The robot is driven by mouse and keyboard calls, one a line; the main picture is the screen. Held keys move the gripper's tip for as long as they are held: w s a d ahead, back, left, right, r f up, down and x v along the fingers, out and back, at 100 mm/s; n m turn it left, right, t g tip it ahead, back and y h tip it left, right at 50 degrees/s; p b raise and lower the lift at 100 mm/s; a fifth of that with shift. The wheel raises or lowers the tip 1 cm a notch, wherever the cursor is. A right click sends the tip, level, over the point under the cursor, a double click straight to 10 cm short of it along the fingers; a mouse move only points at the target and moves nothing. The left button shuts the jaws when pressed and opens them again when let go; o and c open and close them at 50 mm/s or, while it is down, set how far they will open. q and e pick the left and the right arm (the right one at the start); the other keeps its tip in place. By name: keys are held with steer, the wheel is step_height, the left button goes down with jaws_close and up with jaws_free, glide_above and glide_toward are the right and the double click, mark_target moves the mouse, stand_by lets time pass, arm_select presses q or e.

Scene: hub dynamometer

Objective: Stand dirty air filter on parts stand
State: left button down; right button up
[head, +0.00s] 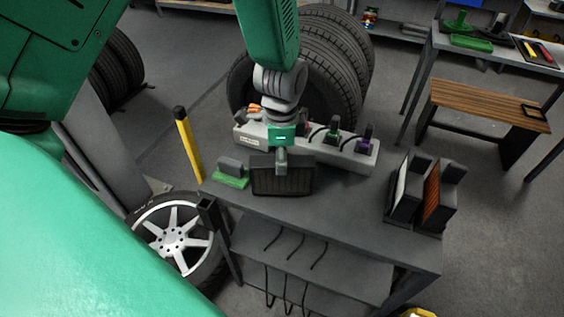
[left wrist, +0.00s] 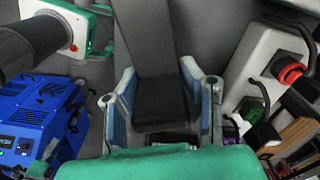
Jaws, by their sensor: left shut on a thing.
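A dark, rectangular air filter (head: 283,179) with a pleated face is in my left gripper (head: 281,160), over the far-left part of the grey table. It looks roughly upright; I cannot tell whether its lower edge touches the tabletop. In the left wrist view, the dark filter (left wrist: 160,100) lies between the two blue-padded fingers of my left gripper (left wrist: 161,108). A dark stand (head: 406,222), likely the parts stand, is at the table's right end. It holds a white-faced panel (head: 400,187) and an orange-brown-faced panel (head: 431,192), both upright. My right gripper is not in view.
A grey power-strip-like box (head: 357,158) with plugs lies behind the filter. A green-based block (head: 231,174) sits to its left. A yellow post (head: 188,145) rises at the table's left end. The tabletop (head: 345,202) between filter and stand is clear.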

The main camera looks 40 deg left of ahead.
arm_select(q)
steer(key=shift+d+f, duration=0.1)
steer(key=shift+f, duration=0.5)
steer(key=shift+d, duration=0.15)
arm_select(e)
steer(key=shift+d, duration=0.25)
arm_select(q)
steer(key=shift+f, duration=0.1)
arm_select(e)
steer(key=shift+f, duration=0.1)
arm_select(q)
steer(key=c, duration=1)
jaws_free()
steer(key=shift+c, duration=0.2)
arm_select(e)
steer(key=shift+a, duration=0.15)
arm_select(q)
steer(key=shift+a, duration=0.2)
step_height(320, 180, up, 12)
steer(key=shift+d+r, duration=0.1)
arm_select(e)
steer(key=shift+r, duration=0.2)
